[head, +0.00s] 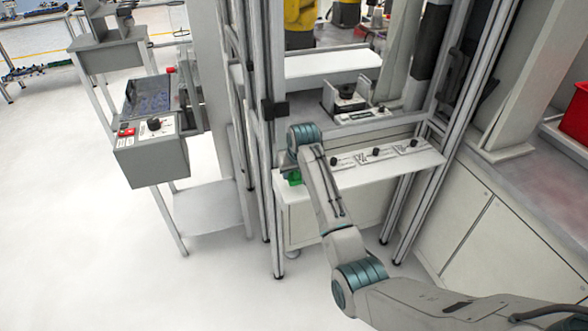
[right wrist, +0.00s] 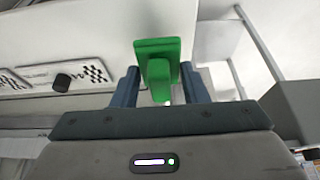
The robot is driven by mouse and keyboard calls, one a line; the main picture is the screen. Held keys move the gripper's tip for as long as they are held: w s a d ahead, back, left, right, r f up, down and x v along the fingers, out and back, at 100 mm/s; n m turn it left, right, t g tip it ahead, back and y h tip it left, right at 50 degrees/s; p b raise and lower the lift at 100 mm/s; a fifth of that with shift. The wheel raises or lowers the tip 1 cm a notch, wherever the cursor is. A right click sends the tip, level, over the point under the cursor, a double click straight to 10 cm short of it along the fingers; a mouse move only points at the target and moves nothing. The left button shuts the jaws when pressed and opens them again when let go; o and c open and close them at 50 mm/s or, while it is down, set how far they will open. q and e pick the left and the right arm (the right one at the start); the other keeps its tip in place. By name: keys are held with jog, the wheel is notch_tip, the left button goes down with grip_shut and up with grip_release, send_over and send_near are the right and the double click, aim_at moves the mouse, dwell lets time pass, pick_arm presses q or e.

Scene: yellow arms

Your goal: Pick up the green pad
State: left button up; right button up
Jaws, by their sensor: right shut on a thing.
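The green pad (right wrist: 158,48) shows in the right wrist view between the two fingers of my right gripper (right wrist: 160,86). It has a flat green plate with a narrower green block on it, and the fingers are shut on this block. In the head view, only a small part of the green pad (head: 294,178) shows at the left end of the white shelf, beside my right wrist. My right arm covers the rest of it and the fingertips there. I cannot tell whether the pad touches the shelf. My left gripper is not in view.
The white shelf (head: 425,161) carries several labelled plates with black knobs. Metal frame posts (head: 270,180) stand close to the left of my right wrist. A grey control box (head: 152,160) stands further left, and a red bin (head: 575,118) at the right edge.

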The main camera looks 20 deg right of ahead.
jog(key=s+a+r+b, duration=0.1)
jog(key=s+a, duration=0.2)
jog(key=s, duration=0.8)
jog(key=shift+s, duration=0.15)
jog(key=shift+a, duration=0.1)
